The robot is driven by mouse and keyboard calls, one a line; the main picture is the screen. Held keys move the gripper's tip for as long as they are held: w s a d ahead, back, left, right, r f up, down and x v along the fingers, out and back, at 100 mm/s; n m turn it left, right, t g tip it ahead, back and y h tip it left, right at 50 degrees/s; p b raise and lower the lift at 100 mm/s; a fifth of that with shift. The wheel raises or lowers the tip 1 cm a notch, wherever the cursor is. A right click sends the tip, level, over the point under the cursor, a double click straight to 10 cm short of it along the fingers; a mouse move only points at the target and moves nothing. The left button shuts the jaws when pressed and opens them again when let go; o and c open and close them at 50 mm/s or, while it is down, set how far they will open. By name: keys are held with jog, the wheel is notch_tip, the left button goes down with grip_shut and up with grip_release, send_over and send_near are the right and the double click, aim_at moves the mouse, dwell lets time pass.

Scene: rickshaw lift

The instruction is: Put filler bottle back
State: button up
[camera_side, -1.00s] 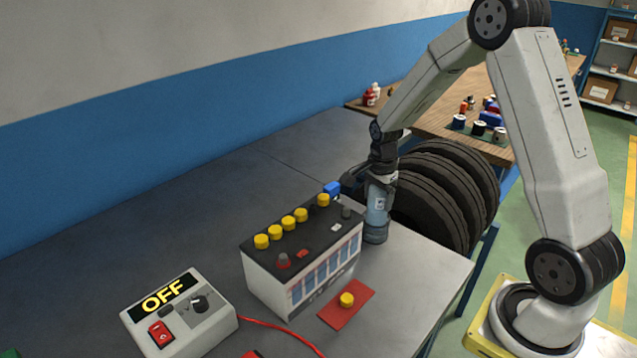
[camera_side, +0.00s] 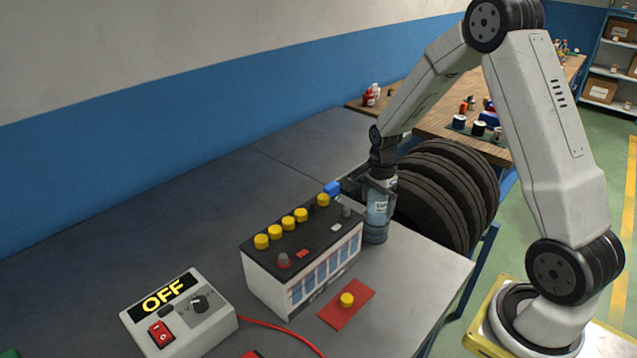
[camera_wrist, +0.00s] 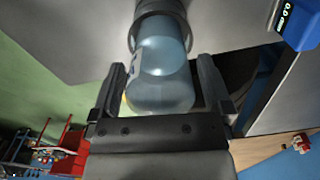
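The filler bottle (camera_side: 377,213), clear blue with a pale label, stands upright with its lower end in a dark round holder (camera_side: 376,238) on the bench beside the battery. My gripper (camera_side: 379,186) is around the bottle's upper part. In the wrist view the bottle (camera_wrist: 160,85) lies between the two fingers of my gripper (camera_wrist: 163,88), with narrow gaps showing at its sides, so the fingers look open. The bottle's end sits inside the grey ring of the holder (camera_wrist: 158,8) there.
The battery (camera_side: 290,262) with several yellow caps stands left of the bottle. A loose yellow cap (camera_side: 347,299) lies on a red mat (camera_side: 330,312). A blue device (camera_side: 332,188) is behind the battery. Tyres (camera_side: 455,190) stand right of the bench. A control box (camera_side: 180,315) reads OFF.

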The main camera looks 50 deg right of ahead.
jog(key=shift+r, duration=0.15)
notch_tip(320, 180, up, 13)
dwell(0.8)
jog(key=shift+f, duration=0.2)
jog(key=s+a+f+n+t, duration=0.1)
jog(key=s+a+f+n, duration=0.2)
jog(key=s+a+n, duration=0.2)
jog(key=s+a+f+n+t, duration=0.1)
jog(key=s+a+f+n, duration=0.2)
jog(key=s+a+n, duration=0.3)
jog(key=shift+a+n+t, duration=0.3)
jog(key=shift+a+n, duration=2.35)
jog(key=shift+n, duration=1.75)
jog(key=shift+w+f, duration=0.1)
jog(key=shift+c, duration=0.2)
